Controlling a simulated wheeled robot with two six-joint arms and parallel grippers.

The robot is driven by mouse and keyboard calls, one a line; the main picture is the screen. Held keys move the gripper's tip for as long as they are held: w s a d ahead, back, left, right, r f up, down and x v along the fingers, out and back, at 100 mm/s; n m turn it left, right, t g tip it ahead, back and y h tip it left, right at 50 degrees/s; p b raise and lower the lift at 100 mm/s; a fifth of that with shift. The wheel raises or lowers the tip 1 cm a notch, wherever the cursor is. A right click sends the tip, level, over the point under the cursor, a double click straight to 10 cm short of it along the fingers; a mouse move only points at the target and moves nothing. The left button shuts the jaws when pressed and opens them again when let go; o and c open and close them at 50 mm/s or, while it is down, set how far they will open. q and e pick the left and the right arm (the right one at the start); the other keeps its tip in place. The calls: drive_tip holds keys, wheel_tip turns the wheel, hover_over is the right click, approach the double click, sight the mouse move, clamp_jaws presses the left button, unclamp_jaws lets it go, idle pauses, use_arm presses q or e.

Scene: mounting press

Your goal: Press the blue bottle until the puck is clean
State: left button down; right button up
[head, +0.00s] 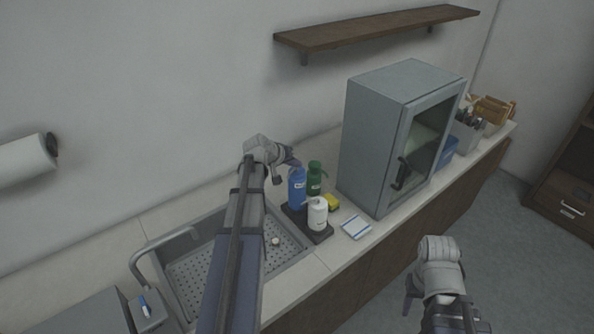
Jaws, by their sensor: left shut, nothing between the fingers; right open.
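The blue bottle (297,188) stands upright on a dark tray (322,238) at the back right of the sink. My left gripper (294,166) is shut and empty, right at the bottle's top. I cannot tell whether it touches the bottle, and the top is partly hidden by it. A small pale puck (275,241) lies in the perforated sink (190,272); my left arm crosses in front of the sink. My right gripper (408,300) is open, low in front of the counter, away from the bottles.
A green bottle (315,178) and a white bottle (317,213) stand close to the blue one. A yellow sponge (332,202) and a blue-white pad (356,228) lie nearby. A grey glass-door cabinet (385,140) stands to the right. A faucet (150,254) rises at left.

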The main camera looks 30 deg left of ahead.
sight(296, 173)
use_arm(q)
drive_tip(key=shift+r, duration=0.1)
wheel_tip(296, 173, up, 5)
drive_tip(key=p, duration=0.5)
idle(0.7)
drive_tip(key=shift+d, duration=0.2)
drive_tip(key=s+d+f+m+g+h+b, duration=0.1)
drive_tip(key=s+d+f+m+g+b, duration=0.25)
drive_tip(key=d, duration=0.85)
drive_tip(key=s+d+f+m+g+b, duration=0.15)
drive_tip(key=s+d+f, duration=0.35)
drive_tip(key=d, duration=0.6)
drive_tip(key=s+d+f+m+g+y+b, duration=0.2)
drive_tip(key=s+d+f, duration=0.1)
drive_tip(key=s+d, duration=0.4)
drive_tip(key=s+d+f+m+g+y+b, duration=0.2)
drive_tip(key=s+d, duration=0.4)
drive_tip(key=s, duration=0.4)
wheel_tip(296, 173, down, 2)
drive_tip(key=shift+s+d+f+m, duration=0.25)
drive_tip(key=shift+s+d+m, duration=0.1)
drive_tip(key=shift+m, duration=0.45)
